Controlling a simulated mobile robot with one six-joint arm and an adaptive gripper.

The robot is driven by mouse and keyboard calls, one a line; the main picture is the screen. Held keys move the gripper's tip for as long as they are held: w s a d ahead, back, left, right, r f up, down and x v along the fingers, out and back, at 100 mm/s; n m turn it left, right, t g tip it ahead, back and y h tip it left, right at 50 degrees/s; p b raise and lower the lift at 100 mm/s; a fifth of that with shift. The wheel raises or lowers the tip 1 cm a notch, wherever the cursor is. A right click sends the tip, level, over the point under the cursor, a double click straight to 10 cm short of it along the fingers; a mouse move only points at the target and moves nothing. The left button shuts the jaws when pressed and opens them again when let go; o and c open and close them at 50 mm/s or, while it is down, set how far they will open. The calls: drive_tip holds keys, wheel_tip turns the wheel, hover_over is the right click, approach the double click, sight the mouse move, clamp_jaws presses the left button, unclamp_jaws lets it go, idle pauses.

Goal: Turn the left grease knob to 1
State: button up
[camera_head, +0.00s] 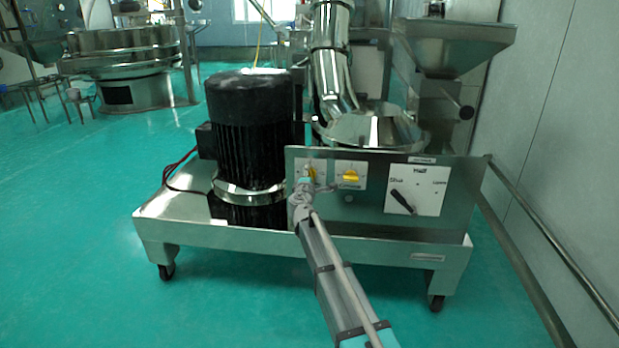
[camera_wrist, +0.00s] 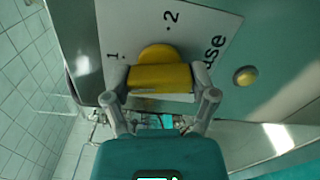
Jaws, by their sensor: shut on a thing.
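The left grease knob (camera_head: 311,171) is yellow and sits on the left white plate of the metal control panel, partly hidden by my gripper (camera_head: 304,184). In the wrist view the knob (camera_wrist: 160,78) shows large, with its bar lying between my two fingers. My gripper (camera_wrist: 162,92) is shut on the bar, one finger at each end. The white plate (camera_wrist: 130,25) carries the printed marks 1 and 2; the 1 is beside the left finger and the 2 is above the knob. Which mark the knob points to cannot be told.
A second yellow knob (camera_head: 351,175) sits just right of the held one. A black switch (camera_head: 402,201) is farther right on the panel. A round yellowish button (camera_wrist: 245,76) shows beside the plate. A black motor (camera_head: 247,130) stands left; a wall rail (camera_head: 550,240) runs right.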

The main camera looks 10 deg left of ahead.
drive_tip(key=shift+m, duration=1.3)
drive_tip(key=shift+d, duration=0.1)
drive_tip(key=o, duration=1)
drive_tip(key=shift+s, duration=0.15)
drive_tip(key=s, duration=1.1)
drive_tip(key=shift+s+a, duration=0.25)
drive_tip(key=shift+s, duration=0.1)
